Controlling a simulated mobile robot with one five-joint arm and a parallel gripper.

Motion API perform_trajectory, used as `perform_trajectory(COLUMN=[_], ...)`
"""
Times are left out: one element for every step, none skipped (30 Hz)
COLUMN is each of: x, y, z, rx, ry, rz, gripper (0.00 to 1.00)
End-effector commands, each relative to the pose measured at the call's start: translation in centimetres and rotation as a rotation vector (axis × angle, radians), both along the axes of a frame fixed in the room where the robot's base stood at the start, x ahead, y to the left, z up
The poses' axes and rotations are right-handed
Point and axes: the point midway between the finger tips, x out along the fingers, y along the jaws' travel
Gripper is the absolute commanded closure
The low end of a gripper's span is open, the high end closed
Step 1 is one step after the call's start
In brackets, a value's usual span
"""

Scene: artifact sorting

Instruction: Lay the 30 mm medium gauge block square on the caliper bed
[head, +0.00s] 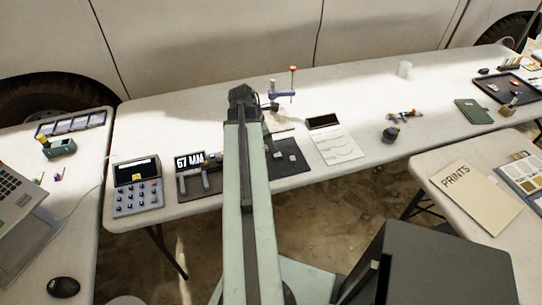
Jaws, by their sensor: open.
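The caliper (198,187) is a dark, flat tool with upright light-grey jaws. It lies left of my arm, below a display (189,161) reading "67 MM". A dark mat (287,172) lies just right of my arm, with small pale blocks (292,157) on it. They are too small to tell which is the 30 mm medium one, and my arm hides the mat's left part. My gripper (267,106) is at the dark far end of my arm, above the table behind the mat. Its fingers are small and partly hidden, with nothing seen held.
A keypad device (138,185) stands left of the caliper. A white sheet (337,146) with a dark top lies right of the mat. A dark round object (390,134) lies farther right.

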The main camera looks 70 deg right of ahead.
Motion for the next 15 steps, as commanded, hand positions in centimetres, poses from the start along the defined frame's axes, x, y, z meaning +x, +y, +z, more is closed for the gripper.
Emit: perform_trajectory(x=[0.0, 0.0, -0.1, -0.1, -0.2, -0.1, -0.1, -0.1, -0.1, -0.1, -0.2, -0.3, -0.4, -0.5, -0.7], y=[-0.1, -0.2, -0.3, -0.3, -0.3, -0.3, -0.3, -0.3, -0.3, -0.4, -0.5, -0.6, -0.8, -0.9, -1.1], z=[-1.1, -1.6, -2.1, -2.3, -2.4, -2.3, -2.2, -2.2, -2.4, -2.7, -3.0, -3.6, -4.2, -4.7, -5.5], rx=[0.0, -0.001, -0.001, -0.001, -0.001, -0.001, -0.001, -0.001, -0.001, 0.0, 0.0, 0.0, 0.0, 0.0, 0.0], ry=[0.0, -0.001, 0.0, -0.001, -0.001, -0.001, -0.001, 0.0, 0.0, -0.002, -0.002, -0.002, -0.001, -0.001, -0.001], rz=[0.002, 0.003, 0.004, 0.005, 0.006, 0.007, 0.008, 0.009, 0.009, 0.01, 0.01, 0.01, 0.011, 0.011, 0.011], gripper=[0.53, 0.53, 0.53, 0.53, 0.53, 0.53, 0.53, 0.53, 0.53, 0.53, 0.53, 0.53, 0.53, 0.53, 0.53])
